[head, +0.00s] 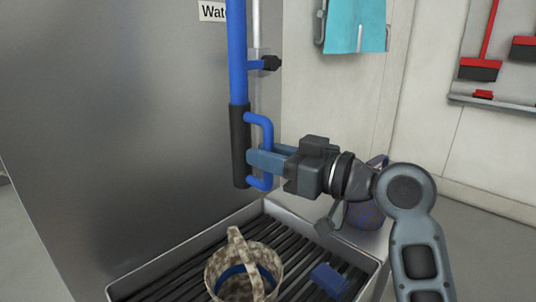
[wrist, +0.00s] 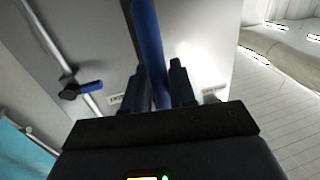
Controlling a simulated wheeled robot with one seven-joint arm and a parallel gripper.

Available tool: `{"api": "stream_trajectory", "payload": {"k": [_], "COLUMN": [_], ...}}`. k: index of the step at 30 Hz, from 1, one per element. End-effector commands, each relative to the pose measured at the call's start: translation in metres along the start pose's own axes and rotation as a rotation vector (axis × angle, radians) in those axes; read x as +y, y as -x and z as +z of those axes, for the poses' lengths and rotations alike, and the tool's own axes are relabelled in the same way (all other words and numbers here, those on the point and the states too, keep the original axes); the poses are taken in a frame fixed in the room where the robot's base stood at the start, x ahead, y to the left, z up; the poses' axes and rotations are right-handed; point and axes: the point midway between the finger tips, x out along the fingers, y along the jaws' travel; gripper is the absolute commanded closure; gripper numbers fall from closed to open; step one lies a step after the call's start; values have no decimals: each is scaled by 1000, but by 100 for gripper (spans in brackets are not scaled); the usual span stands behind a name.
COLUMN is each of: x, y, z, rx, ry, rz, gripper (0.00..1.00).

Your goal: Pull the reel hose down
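The reel hose (head: 238,55) is a blue tube hanging upright in front of a grey metal panel. Its lower end has a black sleeve (head: 240,150) and a blue D-shaped handle (head: 268,128) on the right side. My gripper (head: 262,160) comes in from the right, with its fingers at the handle's upright bar beside the sleeve. In the wrist view a blue bar (wrist: 150,45) lies between the two dark fingers (wrist: 160,82), which stand close together on either side of it. The fingers look shut on the handle; their exact contact is partly hidden.
A slatted tray (head: 128,286) below holds a mottled basket (head: 216,272) and a blue brush-like item (head: 330,279). A patterned round container (head: 366,212) stands behind my wrist. A black-knobbed valve (head: 270,63) sits on the pipe. A turquoise cloth (head: 355,25) hangs on the wall.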

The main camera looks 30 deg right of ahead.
Motion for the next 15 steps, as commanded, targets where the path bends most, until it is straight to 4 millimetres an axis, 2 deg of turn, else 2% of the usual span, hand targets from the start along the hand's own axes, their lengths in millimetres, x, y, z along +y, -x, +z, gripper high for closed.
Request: {"api": "stream_trajectory", "payload": {"k": [1,5,11,15], "x": [0,0,0,0], "y": [0,0,0,9], "z": [0,0,-1,0], "rx": [-1,1,2,3], "ry": [-1,0,0,0], "rz": [1,1,0,1], "gripper": [70,60,60,60]}}
